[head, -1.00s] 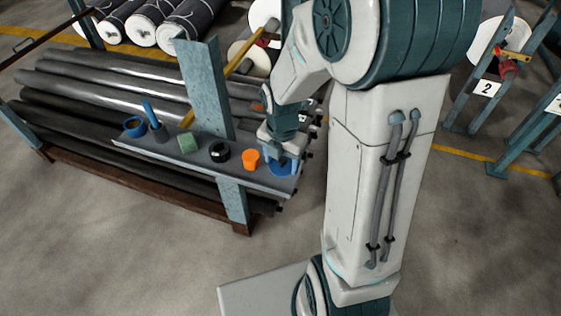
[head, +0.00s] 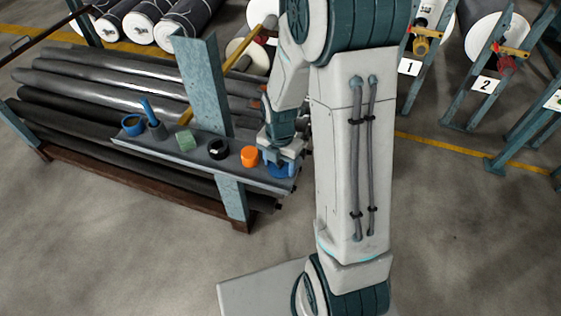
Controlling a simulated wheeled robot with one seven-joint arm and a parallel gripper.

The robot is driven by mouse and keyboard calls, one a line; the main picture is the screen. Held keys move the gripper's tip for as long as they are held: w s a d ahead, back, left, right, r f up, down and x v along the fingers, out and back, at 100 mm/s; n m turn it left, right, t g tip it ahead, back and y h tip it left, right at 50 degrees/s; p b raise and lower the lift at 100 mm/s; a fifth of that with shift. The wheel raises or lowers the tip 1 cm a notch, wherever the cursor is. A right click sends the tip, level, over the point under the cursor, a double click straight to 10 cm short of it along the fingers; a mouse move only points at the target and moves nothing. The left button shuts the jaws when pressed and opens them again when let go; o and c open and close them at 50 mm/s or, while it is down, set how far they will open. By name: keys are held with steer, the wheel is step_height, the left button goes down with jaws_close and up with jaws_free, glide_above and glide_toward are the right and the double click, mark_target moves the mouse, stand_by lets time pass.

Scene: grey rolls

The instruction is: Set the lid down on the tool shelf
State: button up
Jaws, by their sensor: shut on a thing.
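The blue lid (head: 281,171) is at the right end of the tool shelf (head: 222,171). My gripper (head: 281,163) is above the lid and shut on it, pointing down. The lid is at about the height of the shelf's top; I cannot tell whether it touches the surface. My gripper hides the lid's upper part.
On the shelf, from left, stand a blue ring-shaped thing (head: 133,125), a blue-handled tool (head: 153,118), a green block (head: 186,141), a black ring (head: 217,149) and an orange cup (head: 249,156). The orange cup is close to my gripper.

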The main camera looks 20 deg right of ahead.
mark_target(280, 162)
steer(key=o, duration=1)
step_height(280, 162, up, 12)
steer(key=p, duration=0.1)
steer(key=shift+s+a+r+m+t, duration=0.1)
steer(key=shift+s+r+m+t, duration=0.35)
steer(key=shift+s+r+m, duration=2.7)
steer(key=shift+s+a+f+m+t, duration=0.1)
steer(key=shift+s+f+m+t, duration=0.75)
steer(key=shift+m, duration=4.95)
steer(key=shift+s+r+m+t, duration=0.1)
steer(key=shift+s+r+m, duration=2.15)
steer(key=shift+m, duration=2.2)
steer(key=shift+s+f, duration=0.35)
steer(key=shift+f, duration=0.05)
